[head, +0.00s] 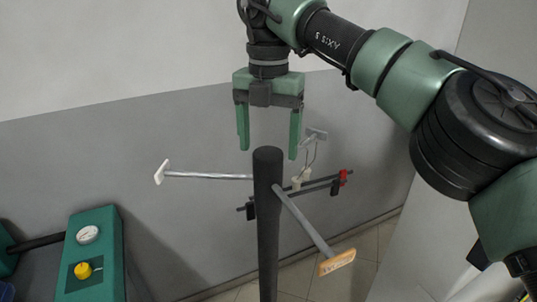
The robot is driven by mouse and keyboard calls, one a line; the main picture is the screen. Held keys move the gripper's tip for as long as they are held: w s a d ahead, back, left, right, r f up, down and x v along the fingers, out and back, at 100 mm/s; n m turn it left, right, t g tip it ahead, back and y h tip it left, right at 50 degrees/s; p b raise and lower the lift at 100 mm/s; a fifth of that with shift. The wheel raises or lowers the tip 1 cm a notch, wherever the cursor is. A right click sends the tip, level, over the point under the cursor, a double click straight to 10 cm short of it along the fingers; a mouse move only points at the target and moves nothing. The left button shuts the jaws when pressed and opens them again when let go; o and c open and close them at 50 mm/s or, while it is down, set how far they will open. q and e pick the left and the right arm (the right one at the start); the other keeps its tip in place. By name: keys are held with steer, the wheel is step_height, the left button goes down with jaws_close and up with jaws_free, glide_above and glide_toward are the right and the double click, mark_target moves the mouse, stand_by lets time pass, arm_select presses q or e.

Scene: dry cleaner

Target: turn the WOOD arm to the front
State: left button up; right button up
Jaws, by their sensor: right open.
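A dark upright post (267,235) stands in the middle with several arms branching from it. One grey arm (305,222) slants towards the lower right, nearest to me, and ends in an orange-tan plate (338,262) with small lettering I cannot read for certain. Another arm (210,176) points left and ends in a white plate (161,172). My left gripper is out of view.
A dark bar with black clips (336,188) crosses behind the post, and a small pale piece hangs there on wire. A grey-white wall stands behind.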

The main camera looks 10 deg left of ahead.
steer(key=shift+r+p, duration=0.35)
steer(key=shift+r, duration=1.8)
